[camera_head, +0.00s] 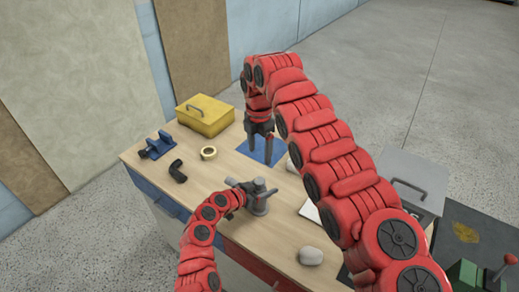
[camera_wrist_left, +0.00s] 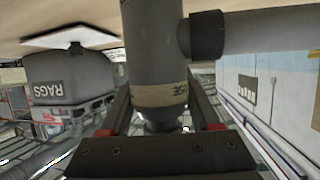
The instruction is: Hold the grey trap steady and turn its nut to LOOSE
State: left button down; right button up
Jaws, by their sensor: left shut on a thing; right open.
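The grey trap (camera_head: 260,205) stands on the workbench, near its front edge, with a side arm at its top. In the left wrist view its grey body (camera_wrist_left: 152,45) runs between my left fingers, with a dark collar (camera_wrist_left: 207,36) on the side pipe. My left gripper (camera_head: 243,189) is shut on the trap. My right gripper (camera_head: 261,148) is open and empty, pointing down over a blue mat (camera_head: 274,156), behind the trap. I cannot tell the nut's turn position.
A yellow box (camera_head: 205,115), a blue clamp (camera_head: 157,146), a black elbow (camera_head: 177,172) and a tape roll (camera_head: 208,153) sit to the left. A pale rounded object (camera_head: 311,256) lies at the front right. A grey container marked RAGS (camera_wrist_left: 68,82) shows in the left wrist view.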

jog(key=shift+m, duration=0.4)
pick_arm(q)
jog(key=shift+c, duration=0.2)
grip_release()
